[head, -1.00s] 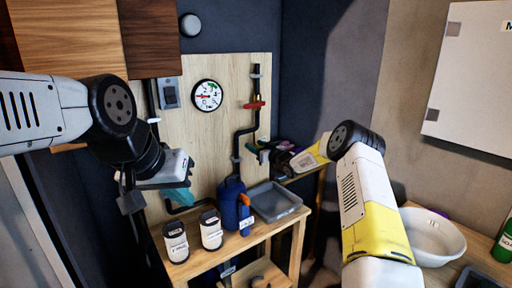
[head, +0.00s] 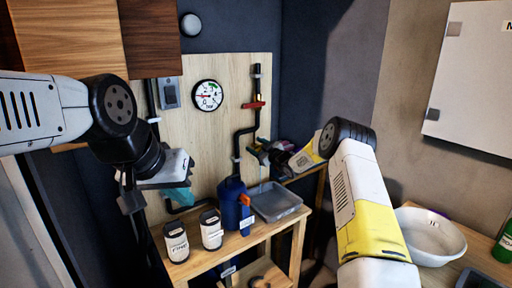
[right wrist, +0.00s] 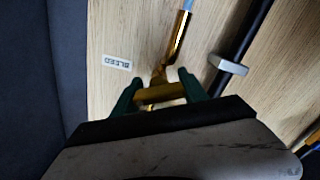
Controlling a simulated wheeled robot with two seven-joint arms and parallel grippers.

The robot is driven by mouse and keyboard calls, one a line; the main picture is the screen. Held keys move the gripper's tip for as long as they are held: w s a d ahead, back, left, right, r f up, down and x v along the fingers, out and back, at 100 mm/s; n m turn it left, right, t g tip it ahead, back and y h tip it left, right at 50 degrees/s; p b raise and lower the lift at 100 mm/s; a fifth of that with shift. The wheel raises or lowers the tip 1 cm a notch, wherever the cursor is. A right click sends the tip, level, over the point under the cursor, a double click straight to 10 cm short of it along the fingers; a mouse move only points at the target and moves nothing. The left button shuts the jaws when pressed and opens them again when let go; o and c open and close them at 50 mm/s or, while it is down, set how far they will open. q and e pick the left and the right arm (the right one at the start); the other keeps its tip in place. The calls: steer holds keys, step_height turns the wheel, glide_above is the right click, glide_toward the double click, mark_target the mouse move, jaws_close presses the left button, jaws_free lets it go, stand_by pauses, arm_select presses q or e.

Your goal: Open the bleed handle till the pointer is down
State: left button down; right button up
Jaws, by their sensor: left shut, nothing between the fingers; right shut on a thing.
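The brass bleed handle (right wrist: 172,92) shows in the right wrist view beside a "BLEED" label (right wrist: 117,62). My right gripper (right wrist: 160,92) is shut on it, with a green finger on each side. In the head view my right gripper (head: 257,150) is at the pipe's lower end, where the handle is mostly hidden. The round white gauge (head: 208,95) hangs on the wooden board; its red pointer appears to point left. A thin pale stream seems to fall toward the grey tray (head: 275,203).
A red valve handle (head: 254,104) is on the black pipe above. A blue jug (head: 231,200) and two white canisters, one left (head: 176,243) and one right (head: 211,230), stand on the wooden bench. A white basin (head: 435,237) is on the right-hand counter.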

steer(key=shift+n, duration=0.5)
steer(key=shift+f, duration=0.1)
steer(key=o, duration=1.4)
steer(key=shift+v, duration=3.95)
